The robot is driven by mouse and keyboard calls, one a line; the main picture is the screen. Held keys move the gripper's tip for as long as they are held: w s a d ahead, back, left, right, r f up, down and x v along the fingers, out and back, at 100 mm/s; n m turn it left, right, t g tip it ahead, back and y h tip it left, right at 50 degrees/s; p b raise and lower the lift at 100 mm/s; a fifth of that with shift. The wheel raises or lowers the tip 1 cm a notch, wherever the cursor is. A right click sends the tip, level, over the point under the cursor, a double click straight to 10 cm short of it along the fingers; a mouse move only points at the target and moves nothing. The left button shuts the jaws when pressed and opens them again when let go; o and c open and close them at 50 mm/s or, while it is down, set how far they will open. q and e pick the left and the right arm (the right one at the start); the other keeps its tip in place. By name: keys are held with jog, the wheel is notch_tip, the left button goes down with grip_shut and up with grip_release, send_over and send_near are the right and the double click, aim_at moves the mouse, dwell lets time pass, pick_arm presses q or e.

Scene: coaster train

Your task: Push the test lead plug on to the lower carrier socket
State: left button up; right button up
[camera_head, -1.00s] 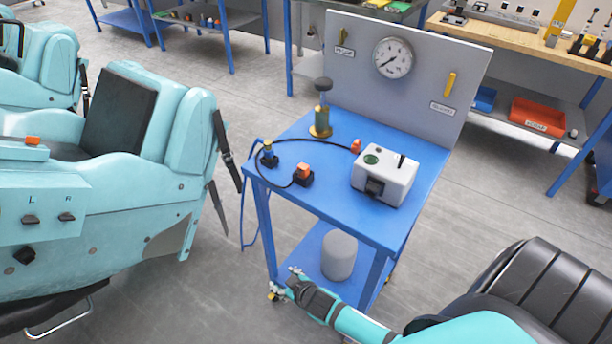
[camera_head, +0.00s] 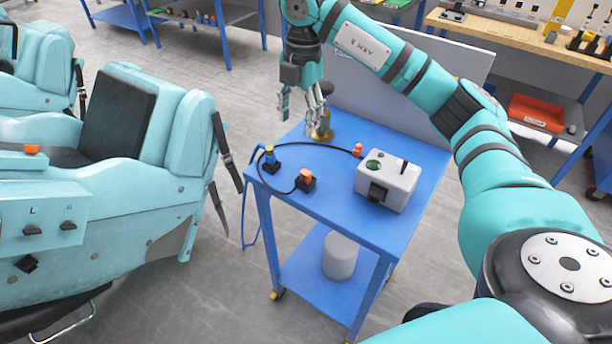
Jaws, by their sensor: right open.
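Two small black plugs lie on the blue trolley top, joined to a black cable. One black plug (camera_head: 271,163) is near the left corner; the other, an orange-topped plug (camera_head: 305,181), is nearer the front. An orange end piece (camera_head: 358,150) is at the cable's far end by the grey box. I cannot tell for sure which is the test lead plug. A dark diamond-shaped fitting (camera_head: 28,264) sits low on the teal carrier at left; I cannot tell if it is the lower socket. My right gripper (camera_head: 297,122) is open and empty, pointing down above the trolley's back left. My left gripper is out of view.
The blue trolley (camera_head: 335,205) carries a grey box (camera_head: 388,183) and a brass-based post (camera_head: 325,130) behind my gripper. A grey cylinder (camera_head: 340,256) stands on its lower shelf. A teal carrier seat (camera_head: 125,165) stands left, with floor between.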

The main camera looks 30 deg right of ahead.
jog(key=d, duration=0.2)
jog(key=p, duration=0.3)
send_over(306, 172)
jog(key=shift+m+h, duration=0.3)
jog(key=shift+h, duration=0.1)
jog(key=f, duration=1)
jog(key=shift+w+d+f, duration=0.1)
jog(key=shift+d+f, duration=0.15)
jog(key=shift+f, duration=0.05)
jog(key=f, duration=0.1)
jog(key=f+p, duration=0.1)
jog(key=f, duration=0.3)
jog(key=shift+a+f+p, duration=0.15)
jog(key=shift+a+p, duration=0.15)
jog(key=shift+p, duration=0.1)
jog(key=shift+f, duration=0.2)
grip_shut()
